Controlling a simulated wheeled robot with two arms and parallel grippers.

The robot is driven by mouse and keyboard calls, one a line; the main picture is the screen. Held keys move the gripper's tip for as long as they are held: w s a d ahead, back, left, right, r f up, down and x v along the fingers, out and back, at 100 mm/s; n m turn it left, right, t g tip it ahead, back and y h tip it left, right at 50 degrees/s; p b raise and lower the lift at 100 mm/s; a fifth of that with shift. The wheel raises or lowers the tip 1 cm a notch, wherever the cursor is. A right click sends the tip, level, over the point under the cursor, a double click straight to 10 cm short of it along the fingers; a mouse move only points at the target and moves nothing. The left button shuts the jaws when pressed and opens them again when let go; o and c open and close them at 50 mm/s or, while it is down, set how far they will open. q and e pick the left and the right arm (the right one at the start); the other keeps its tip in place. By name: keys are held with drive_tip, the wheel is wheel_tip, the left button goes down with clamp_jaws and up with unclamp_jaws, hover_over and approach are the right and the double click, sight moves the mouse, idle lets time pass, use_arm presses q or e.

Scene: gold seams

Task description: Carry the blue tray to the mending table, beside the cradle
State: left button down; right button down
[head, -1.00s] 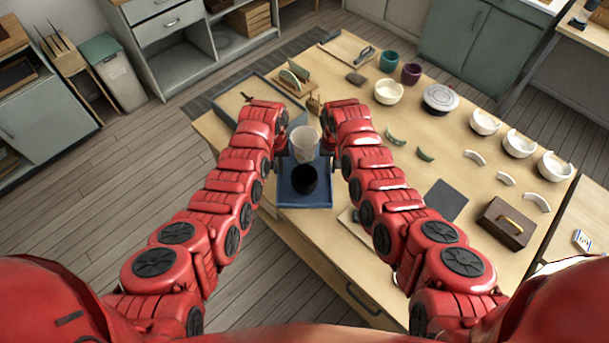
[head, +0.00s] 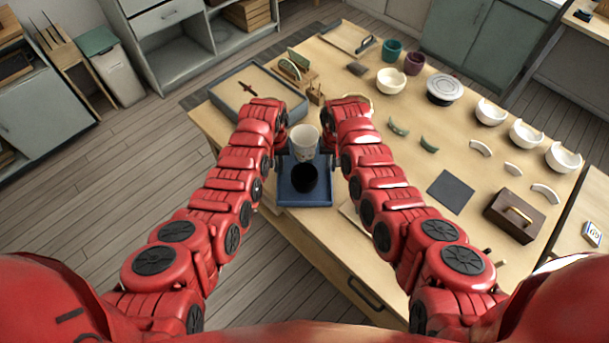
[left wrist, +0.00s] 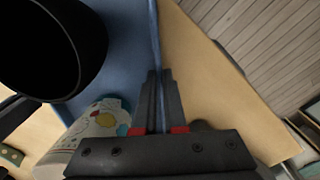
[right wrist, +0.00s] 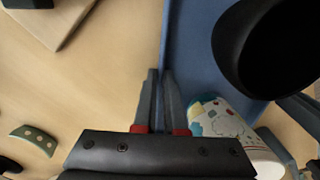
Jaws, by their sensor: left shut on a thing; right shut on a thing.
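The blue tray (head: 318,201) is held level between my two arms, over the front left part of the wooden table (head: 420,215). It carries a white patterned cup (head: 305,142) and a black round vessel (head: 305,180). My left gripper (left wrist: 156,100) is shut on one side wall of the tray. My right gripper (right wrist: 161,100) is shut on the opposite wall. In the wrist views the tray wall (left wrist: 154,35) runs between the fingers. A small wooden stand with green pieces (head: 292,70) stands at the back left; I cannot tell if it is the cradle.
A sand-coloured shallow box (head: 225,92) lies left of the stand. White bowls (head: 391,81), a round lidded dish (head: 445,88), green shards (head: 398,127), a dark sheet (head: 450,191) and a brown box (head: 513,215) occupy the right. Bare tabletop lies between them.

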use_arm(q)
drive_tip(key=c, duration=1.2)
unclamp_jaws()
drive_tip(key=shift+p, duration=0.3)
drive_tip(key=shift+c, duration=0.2)
use_arm(e)
drive_tip(key=c, duration=1.2)
unclamp_jaws()
drive_tip(key=shift+c, duration=0.2)
use_arm(q)
drive_tip(key=shift+o, duration=1.2)
drive_tip(key=shift+s+r, duration=0.1)
use_arm(e)
drive_tip(key=shift+o, duration=1.2)
drive_tip(key=shift+s+r, duration=0.1)
use_arm(q)
drive_tip(key=shift+r, duration=0.55)
wheel_tip(320, 180, up, 11)
use_arm(e)
wheel_tip(320, 180, up, 12)
use_arm(q)
drive_tip(key=shift+f, duration=0.15)
